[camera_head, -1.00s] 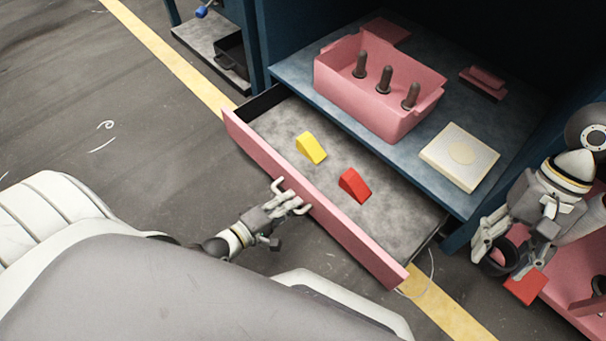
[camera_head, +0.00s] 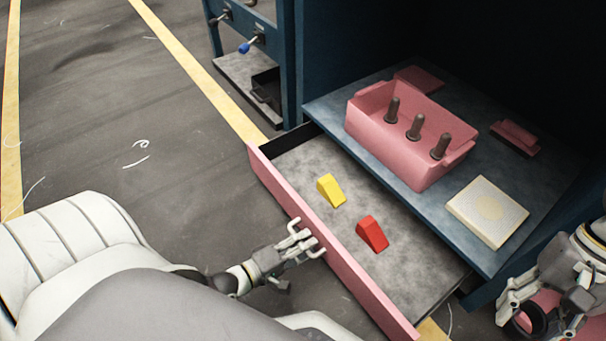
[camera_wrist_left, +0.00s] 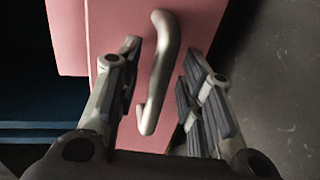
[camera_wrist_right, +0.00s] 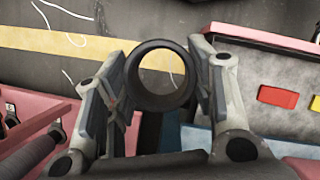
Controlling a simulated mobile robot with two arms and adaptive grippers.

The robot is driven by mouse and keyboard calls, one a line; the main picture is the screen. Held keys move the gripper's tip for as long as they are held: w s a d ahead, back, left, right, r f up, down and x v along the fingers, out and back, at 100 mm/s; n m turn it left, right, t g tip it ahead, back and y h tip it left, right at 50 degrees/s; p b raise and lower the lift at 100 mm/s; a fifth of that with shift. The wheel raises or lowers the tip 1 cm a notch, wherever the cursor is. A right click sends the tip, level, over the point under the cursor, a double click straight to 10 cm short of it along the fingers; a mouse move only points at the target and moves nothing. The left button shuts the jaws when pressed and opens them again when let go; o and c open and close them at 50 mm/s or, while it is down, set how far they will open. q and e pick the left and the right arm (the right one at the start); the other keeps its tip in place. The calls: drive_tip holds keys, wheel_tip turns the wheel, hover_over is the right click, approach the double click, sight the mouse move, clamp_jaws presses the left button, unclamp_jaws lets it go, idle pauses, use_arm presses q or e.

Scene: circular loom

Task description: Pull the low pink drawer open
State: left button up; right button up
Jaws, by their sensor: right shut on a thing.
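The low pink drawer (camera_head: 345,262) stands open, with its grey inside showing. A yellow wedge (camera_head: 331,190) and a red wedge (camera_head: 372,234) lie in it. My left gripper (camera_head: 310,240) is at the drawer front. In the left wrist view its fingers (camera_wrist_left: 158,95) stand apart on either side of the pale hooked handle (camera_wrist_left: 165,55), with gaps visible beside it. My right gripper (camera_head: 520,312) is at the lower right, outside the drawer. In the right wrist view it (camera_wrist_right: 160,90) is shut on a dark ring (camera_wrist_right: 163,77).
Above the drawer, a blue shelf (camera_head: 425,217) carries a pink bin (camera_head: 400,150) with three dark pegs, a cream block (camera_head: 487,211) and a small pink piece (camera_head: 515,138). The blue cabinet frame rises behind. Floor left of the drawer is clear, with yellow lines (camera_head: 190,70).

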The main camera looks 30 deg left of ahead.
use_arm(q)
drive_tip(key=v, duration=0.7)
drive_tip(key=shift+s, duration=0.3)
idle(0.4)
